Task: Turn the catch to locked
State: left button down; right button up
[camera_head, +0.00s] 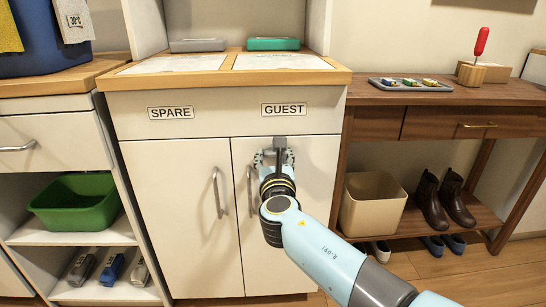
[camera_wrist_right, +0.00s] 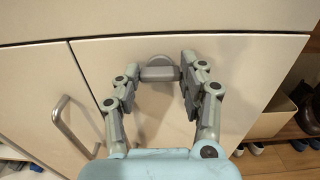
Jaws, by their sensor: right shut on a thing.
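The catch (camera_wrist_right: 159,74) is a small grey bar on a rounded base near the top of the right cabinet door (camera_wrist_right: 235,65), just below the drawer front. In the right wrist view the bar lies about level, from left to right. My right gripper (camera_wrist_right: 160,70) is shut on the catch, one finger at each end of the bar. In the head view my right gripper (camera_head: 272,157) is at the upper part of the right door (camera_head: 316,200), under the GUEST label (camera_head: 284,109), and mostly hides the catch. My left gripper is not in view.
Two door handles (camera_head: 219,192) stand out left of my arm; one also shows in the right wrist view (camera_wrist_right: 72,128). A wooden side table (camera_head: 400,95) with a beige bin (camera_head: 372,205) and boots stands right. A green tub (camera_head: 75,205) sits on the left shelf.

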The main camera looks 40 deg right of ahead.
jog(key=shift+c, duration=0.9)
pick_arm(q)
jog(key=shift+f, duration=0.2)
pick_arm(e)
jog(key=shift+f+m, duration=0.1)
jog(key=shift+m, duration=0.2)
jog(key=shift+m+b, duration=0.5)
jog(key=shift+b, duration=0.1)
jog(key=m+b, duration=0.2)
jog(key=m, duration=0.1)
jog(key=shift+s+f, duration=0.1)
jog(key=shift+f, duration=0.05)
jog(key=m+b, duration=0.3)
jog(key=m, duration=0.3)
jog(key=shift+d+f+m, duration=0.1)
jog(key=shift+m, duration=0.3)
jog(key=m+b, duration=0.3)
jog(key=m, duration=0.3)
jog(key=shift+b, duration=0.4)
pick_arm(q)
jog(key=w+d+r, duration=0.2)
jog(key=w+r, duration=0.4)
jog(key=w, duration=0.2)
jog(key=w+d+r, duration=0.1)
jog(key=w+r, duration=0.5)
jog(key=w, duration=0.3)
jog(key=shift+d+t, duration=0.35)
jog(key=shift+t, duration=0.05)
pick_arm(e)
jog(key=shift+m, duration=0.3)
